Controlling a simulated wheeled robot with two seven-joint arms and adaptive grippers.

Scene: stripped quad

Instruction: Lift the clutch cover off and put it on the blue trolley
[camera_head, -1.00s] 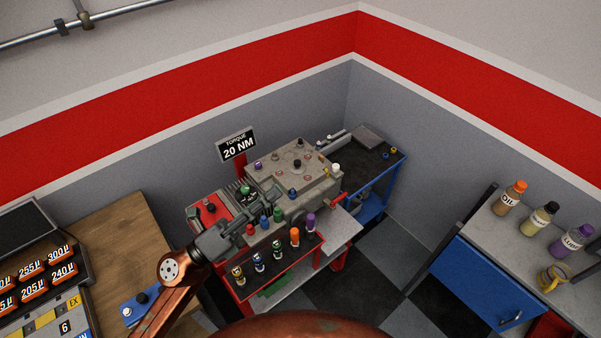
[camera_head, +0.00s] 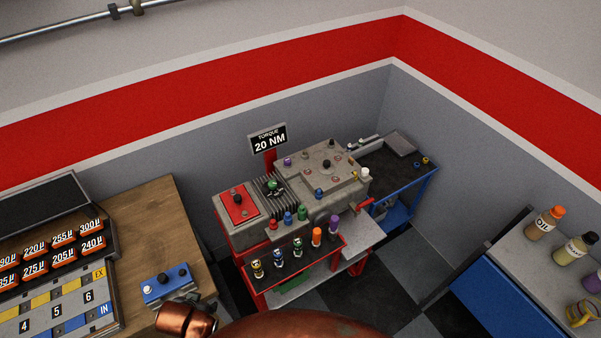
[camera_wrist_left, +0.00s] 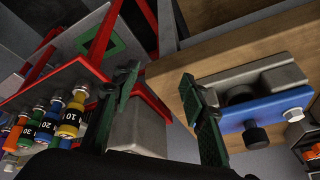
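A grey engine block sits on a red stand (camera_head: 255,300). On it lies a broad grey cover plate (camera_head: 318,160) with several coloured bolts or knobs, which I take for the clutch cover. The blue trolley (camera_head: 432,190), with a dark top, stands just behind and right of it. My left gripper (camera_wrist_left: 162,95) is open and empty in the left wrist view, its dark green fingers apart, between the stand and the wooden bench. In the head view only part of its arm (camera_head: 185,320) shows clearly at the bottom. My right gripper is not in view.
A blue and grey fixture (camera_head: 166,286) with a dark knob sits on the wooden bench (camera_head: 140,220). A bench with oil bottles (camera_head: 546,222) is at right.

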